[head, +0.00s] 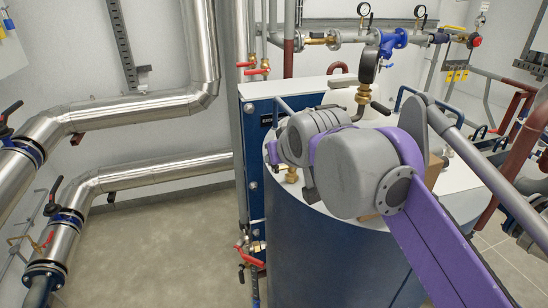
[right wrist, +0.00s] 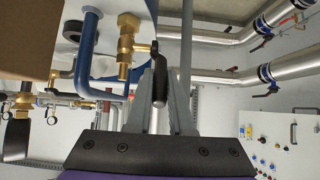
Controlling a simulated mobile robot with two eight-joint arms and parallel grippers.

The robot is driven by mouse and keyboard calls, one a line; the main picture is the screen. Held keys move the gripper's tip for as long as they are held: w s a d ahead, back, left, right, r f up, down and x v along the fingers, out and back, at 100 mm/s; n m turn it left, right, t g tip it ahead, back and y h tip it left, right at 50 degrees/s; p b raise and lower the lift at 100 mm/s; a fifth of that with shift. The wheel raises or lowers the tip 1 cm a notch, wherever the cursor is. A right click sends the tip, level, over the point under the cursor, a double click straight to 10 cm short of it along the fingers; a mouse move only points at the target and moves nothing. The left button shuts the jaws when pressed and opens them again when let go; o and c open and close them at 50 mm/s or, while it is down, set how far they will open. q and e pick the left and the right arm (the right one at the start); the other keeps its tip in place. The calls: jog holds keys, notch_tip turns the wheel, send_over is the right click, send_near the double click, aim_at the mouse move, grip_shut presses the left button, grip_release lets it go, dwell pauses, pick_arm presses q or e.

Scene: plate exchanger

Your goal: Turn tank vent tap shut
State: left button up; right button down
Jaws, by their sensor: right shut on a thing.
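The tank (head: 320,255) is a blue drum with a white top, in the middle of the head view. My right arm reaches over it and hides part of its top. A brass tap (right wrist: 126,45) shows in the right wrist view, with a dark lever (right wrist: 159,88) beside it. My right gripper (right wrist: 163,95) has its grey fingers on either side of this lever and is shut on it. In the head view my arm links cover the right fingertips and the lever. A brass fitting (head: 291,176) shows at the tank's left edge. My left gripper is in neither view.
A blue rail (right wrist: 87,50) runs close to the tap, and a cardboard box (right wrist: 30,35) is at upper left in the wrist view. Silver pipes (head: 130,110) line the left wall; the floor (head: 160,240) there is clear.

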aim_at(275, 168)
jog(key=f+t, duration=0.1)
jog(key=t, duration=0.1)
jog(key=s+t+y, duration=0.1)
jog(key=t, duration=0.1)
jog(key=s+d+f+t+y, duration=0.1)
jog(key=t, duration=0.1)
jog(key=shift+s+f, duration=0.2)
jog(key=shift+f, duration=0.1)
jog(key=shift+s+f+t, duration=0.2)
jog(key=shift+f+t, duration=0.35)
jog(key=shift+t, duration=0.25)
jog(key=shift+s+f+t+y+b, duration=0.1)
jog(key=shift+f+t+y+b, duration=0.4)
jog(key=shift+t+b, duration=0.5)
jog(key=shift+s+f+t+y+b, duration=0.1)
jog(key=shift+f+t+y+b, duration=0.35)
jog(key=shift+t+b, duration=0.5)
jog(key=c, duration=0.8)
grip_release()
